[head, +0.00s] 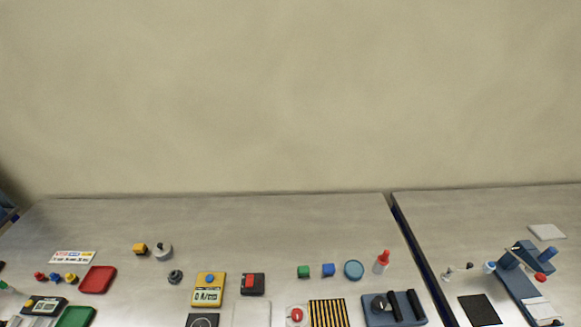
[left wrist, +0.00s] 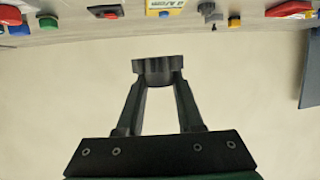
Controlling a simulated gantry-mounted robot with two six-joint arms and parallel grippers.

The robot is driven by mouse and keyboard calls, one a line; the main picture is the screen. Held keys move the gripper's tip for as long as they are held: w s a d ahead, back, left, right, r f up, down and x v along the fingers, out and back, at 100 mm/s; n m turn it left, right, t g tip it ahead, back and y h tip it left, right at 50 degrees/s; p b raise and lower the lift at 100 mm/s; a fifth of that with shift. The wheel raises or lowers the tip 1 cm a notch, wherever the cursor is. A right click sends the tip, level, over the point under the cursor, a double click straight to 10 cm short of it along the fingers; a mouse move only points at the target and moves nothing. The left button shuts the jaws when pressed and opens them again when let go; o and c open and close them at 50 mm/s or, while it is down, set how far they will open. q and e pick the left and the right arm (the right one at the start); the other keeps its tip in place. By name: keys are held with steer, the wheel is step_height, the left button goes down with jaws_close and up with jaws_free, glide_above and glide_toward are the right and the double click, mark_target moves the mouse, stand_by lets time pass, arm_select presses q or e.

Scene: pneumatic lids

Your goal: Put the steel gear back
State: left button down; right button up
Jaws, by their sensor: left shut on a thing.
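A dark grey toothed gear (left wrist: 158,66) shows in the left wrist view. My left gripper (left wrist: 160,82) is shut on it, with the two dark fingers on either side and the gear at their tips. The gear is held clear of the table, with pale wall behind the fingers. Neither gripper shows in the head view. In the head view a grey round piece with a dark knob (head: 163,252) and a small dark round piece (head: 175,277) stand on the table; I cannot tell whether either belongs to the gear.
A blue device (head: 396,308) is near the right end. The back strip is clear.

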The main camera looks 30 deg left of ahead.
arm_select(q)
steer(key=w+d+r+m+t+h, duration=0.3)
steer(key=w+d+r+m+h, duration=0.45)
steer(key=d, duration=0.25)
steer(key=shift+h, duration=0.55)
steer(key=r+p, duration=0.1)
steer(key=p, duration=0.3)
steer(key=s+r+p, duration=0.1)
steer(key=r+p, duration=0.1)
steer(key=p, duration=0.3)
steer(key=r+p, duration=0.2)
steer(key=p, duration=0.2)
steer(key=shift+s, duration=0.25)
steer(key=shift+r, duration=0.1)
